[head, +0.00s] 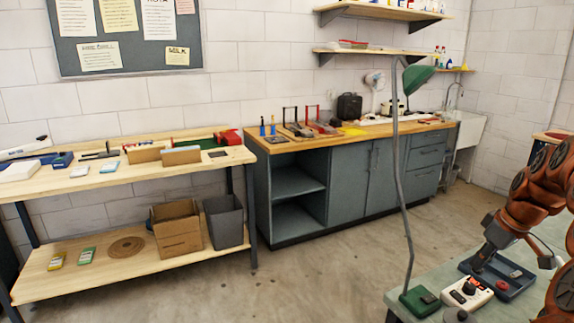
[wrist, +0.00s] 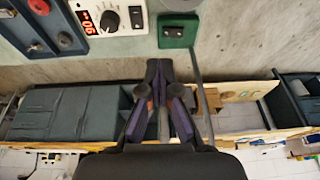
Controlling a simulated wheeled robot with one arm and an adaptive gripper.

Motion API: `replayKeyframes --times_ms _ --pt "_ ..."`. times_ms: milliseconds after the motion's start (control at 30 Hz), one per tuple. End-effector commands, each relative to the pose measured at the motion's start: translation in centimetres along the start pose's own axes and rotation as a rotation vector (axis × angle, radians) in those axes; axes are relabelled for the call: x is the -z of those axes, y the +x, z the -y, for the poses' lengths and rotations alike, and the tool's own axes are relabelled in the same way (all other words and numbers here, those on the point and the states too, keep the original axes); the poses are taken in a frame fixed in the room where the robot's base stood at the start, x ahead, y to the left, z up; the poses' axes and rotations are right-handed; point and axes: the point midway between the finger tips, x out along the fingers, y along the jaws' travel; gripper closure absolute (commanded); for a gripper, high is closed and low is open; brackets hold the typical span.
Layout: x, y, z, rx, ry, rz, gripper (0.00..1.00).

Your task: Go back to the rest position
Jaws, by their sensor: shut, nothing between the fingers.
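My gripper (wrist: 160,68) is in the lower middle of the wrist view, its dark purple-grey fingers closed together at the tips with nothing between them. In the head view my orange arm comes in at the right, and the gripper (head: 478,264) is a small dark shape over the green table.
A blue tray (head: 515,284) lies beside the control box. The green lamp base (head: 419,301) carries a tall grey pole (head: 402,190) that rises left of my arm. A wooden-topped workbench (head: 350,143) and a shelf table (head: 100,183) stand farther back. Open concrete floor lies between.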

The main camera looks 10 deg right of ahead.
Motion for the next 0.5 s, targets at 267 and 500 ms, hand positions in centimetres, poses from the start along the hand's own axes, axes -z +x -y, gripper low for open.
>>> replayKeyframes --times_ms 267,500 --pt "3.5 0.0 13.9 0.075 -0.013 0.079 1.00" --pt "1.7 0.2 24.6 0.095 0.023 0.181 1.00"
